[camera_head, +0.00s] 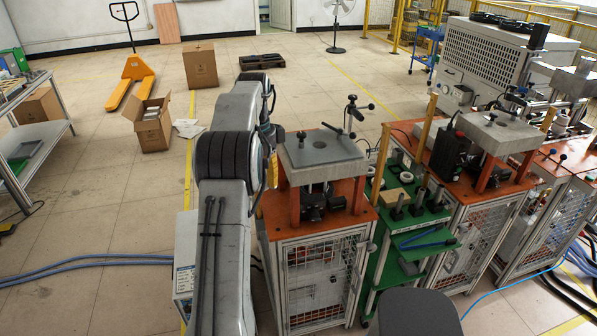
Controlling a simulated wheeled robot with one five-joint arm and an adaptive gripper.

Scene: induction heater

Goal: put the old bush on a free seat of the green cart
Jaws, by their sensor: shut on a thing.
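The green cart (408,246) stands between two orange-topped machines, right of the picture's middle. I cannot make out the old bush. My grey arm rises left of the near machine and bends over at its far end. My gripper is hidden behind the arm's own links, so its jaws and anything in them do not show.
The near machine (318,222) with its grey plate stands close to the right of my arm. Another caged machine (480,225) stands right of the cart. Blue hoses (85,263) cross the floor at left. An open carton (152,130) and yellow pallet jack (133,75) stand farther back.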

